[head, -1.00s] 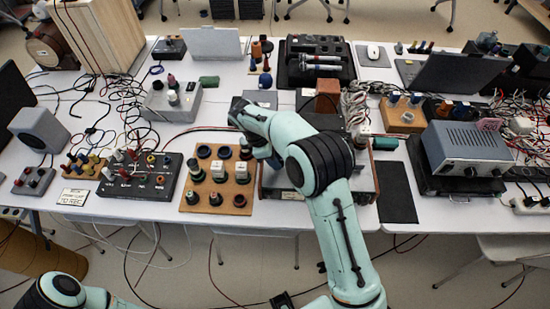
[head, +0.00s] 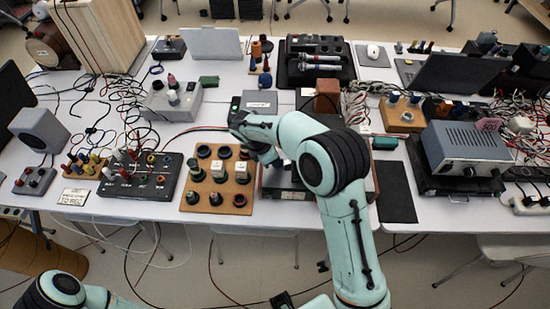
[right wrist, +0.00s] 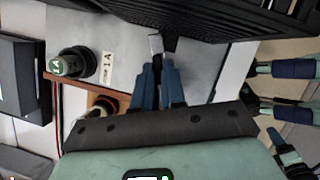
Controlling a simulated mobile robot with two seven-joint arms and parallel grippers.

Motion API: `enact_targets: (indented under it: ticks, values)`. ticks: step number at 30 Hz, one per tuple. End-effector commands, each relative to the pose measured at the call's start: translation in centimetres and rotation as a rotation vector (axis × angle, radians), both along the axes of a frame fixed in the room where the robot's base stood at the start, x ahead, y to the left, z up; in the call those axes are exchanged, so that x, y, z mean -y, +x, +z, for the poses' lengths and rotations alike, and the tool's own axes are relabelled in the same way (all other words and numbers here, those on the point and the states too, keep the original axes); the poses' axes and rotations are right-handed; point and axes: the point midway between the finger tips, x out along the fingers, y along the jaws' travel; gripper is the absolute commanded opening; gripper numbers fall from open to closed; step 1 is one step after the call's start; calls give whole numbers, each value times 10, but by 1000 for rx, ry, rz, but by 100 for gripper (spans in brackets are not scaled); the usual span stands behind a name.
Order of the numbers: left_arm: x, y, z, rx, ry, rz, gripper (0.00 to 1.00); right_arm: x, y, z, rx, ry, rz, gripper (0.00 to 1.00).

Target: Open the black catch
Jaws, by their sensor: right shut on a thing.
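In the right wrist view, the black catch (right wrist: 170,43) is a small dark piece at the edge of a black ribbed case (right wrist: 215,18). My right gripper (right wrist: 160,60) has its blue fingers close together at this piece, shut on it. The fingers hide part of it. In the head view my right gripper (head: 274,160) is low at the left side of a dark case (head: 283,181), mostly covered by my wrist and forearm. The catch cannot be made out there. My left gripper is outside the view; only part of that arm shows at the bottom left.
A wooden board (head: 190,199) with several knobs and white blocks stands just left of the case. A black switch box (head: 122,187) is farther left. A black mat (head: 396,192) and a grey-blue instrument (head: 467,147) are at the right. Loose cables run behind.

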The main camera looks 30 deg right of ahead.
Motion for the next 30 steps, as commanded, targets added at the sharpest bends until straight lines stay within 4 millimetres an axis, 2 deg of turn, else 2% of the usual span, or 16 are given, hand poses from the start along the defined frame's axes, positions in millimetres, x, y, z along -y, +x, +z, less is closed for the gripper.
enact_targets:
  ticks: [15, 21, 30]
  values:
    - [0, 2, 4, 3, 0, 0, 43, 1, -5, 1, 2, 2, 463, 0]
    - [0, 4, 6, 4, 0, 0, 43, 1, -6, 1, 2, 0, 585, 0]
    - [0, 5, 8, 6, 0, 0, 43, 2, -7, 1, 1, 0, 679, 0]
